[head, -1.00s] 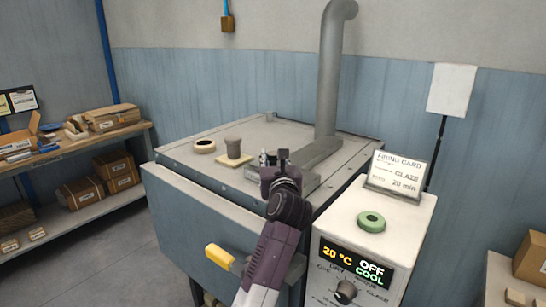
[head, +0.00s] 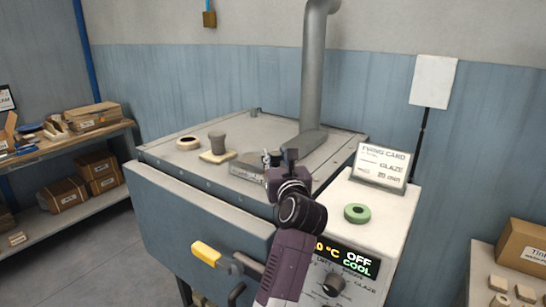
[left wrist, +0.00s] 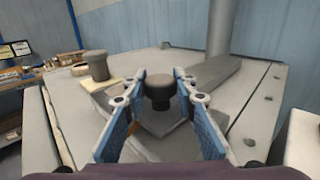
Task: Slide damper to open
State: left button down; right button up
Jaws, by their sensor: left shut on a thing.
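The knob rises from a flat grey damper plate (left wrist: 158,122) on the dryer's top. In the head view part of this plate (head: 249,172) shows left of the gripper, and my arm hides the rest and the knob. My right gripper is not in view.
The flue pipe (head: 313,90) rises behind the gripper. A small pot (head: 217,143) and a ring (head: 188,143) stand on the left of the top. The control box with a firing card (head: 382,167) and a green ring (head: 357,213) is at right. A yellow handle (head: 206,253) juts from the front.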

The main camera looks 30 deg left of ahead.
aim_at(278, 153)
pick_arm(q)
jog(key=c, duration=1.8)
grip_release()
jog(key=shift+d+f, duration=0.15)
jog(key=shift+d, duration=0.05)
jog(key=shift+o, duration=1.1)
jog(key=shift+d, duration=0.15)
jog(key=shift+r, duration=0.3)
notch_tip(278, 153, up, 10)
jog(key=shift+f, duration=0.15)
